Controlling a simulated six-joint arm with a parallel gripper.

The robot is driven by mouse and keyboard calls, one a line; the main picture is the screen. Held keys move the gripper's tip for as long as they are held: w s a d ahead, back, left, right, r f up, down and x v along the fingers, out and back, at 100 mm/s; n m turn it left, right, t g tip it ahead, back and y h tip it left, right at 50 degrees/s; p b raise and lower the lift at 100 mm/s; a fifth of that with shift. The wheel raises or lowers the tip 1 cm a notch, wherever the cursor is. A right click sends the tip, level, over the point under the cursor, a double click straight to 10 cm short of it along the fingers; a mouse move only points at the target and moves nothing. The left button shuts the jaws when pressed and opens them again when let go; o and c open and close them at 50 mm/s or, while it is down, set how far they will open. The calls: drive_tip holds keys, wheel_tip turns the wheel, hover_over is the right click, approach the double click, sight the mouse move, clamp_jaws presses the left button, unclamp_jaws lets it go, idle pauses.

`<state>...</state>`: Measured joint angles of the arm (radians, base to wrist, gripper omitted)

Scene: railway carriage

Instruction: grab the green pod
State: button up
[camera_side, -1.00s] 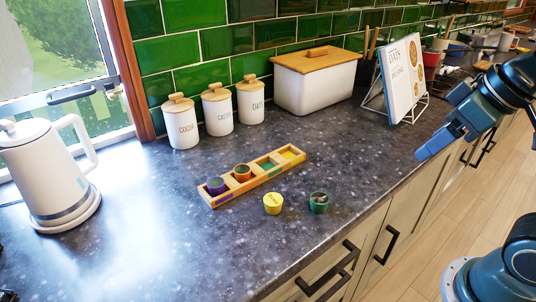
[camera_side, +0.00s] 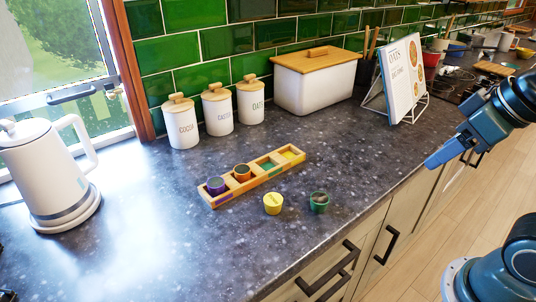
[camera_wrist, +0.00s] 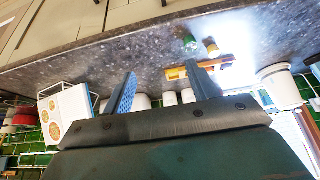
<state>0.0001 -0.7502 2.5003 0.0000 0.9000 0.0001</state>
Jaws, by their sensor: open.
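The green pod (camera_side: 319,202) is a small round cup standing on the dark counter, right of the yellow pod (camera_side: 273,203). It also shows in the wrist view (camera_wrist: 190,42), upside down in the picture, beyond my right finger. A wooden tray (camera_side: 212,203) with coloured compartments lies behind the pods. It holds a purple pod (camera_side: 216,187) and an orange pod (camera_side: 242,173); the green and yellow compartments look empty. My gripper (camera_side: 430,161) is at the right, past the counter's front edge and well away from the pods. Its fingers (camera_wrist: 160,85) are apart with nothing between them.
A white kettle (camera_side: 45,170) stands at the left. Three white canisters (camera_side: 217,113), a bread bin (camera_side: 315,87) and a cookbook on a wire stand (camera_side: 402,80) line the back. The counter between the pods and my gripper is clear.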

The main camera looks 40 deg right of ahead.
drive_tip(key=shift+o, duration=0.6)
drive_tip(key=w+f+n+g+y, duration=0.4)
drive_tip(key=w+f+n+y, duration=0.15)
drive_tip(key=w+n, duration=0.45)
drive_tip(key=w+d+f+n+y, duration=0.5)
drive_tip(key=w+f+y, duration=0.1)
drive_tip(key=f, duration=0.1)
drive_tip(key=shift+f+n+t, duration=0.15)
drive_tip(key=shift+n+t, duration=0.25)
drive_tip(key=shift+y, duration=0.25)
approach(319, 203)
drive_tip(key=shift+w+a+f, duration=0.65)
drive_tip(key=shift+w+f, duration=0.2)
drive_tip(key=shift+f, duration=0.05)
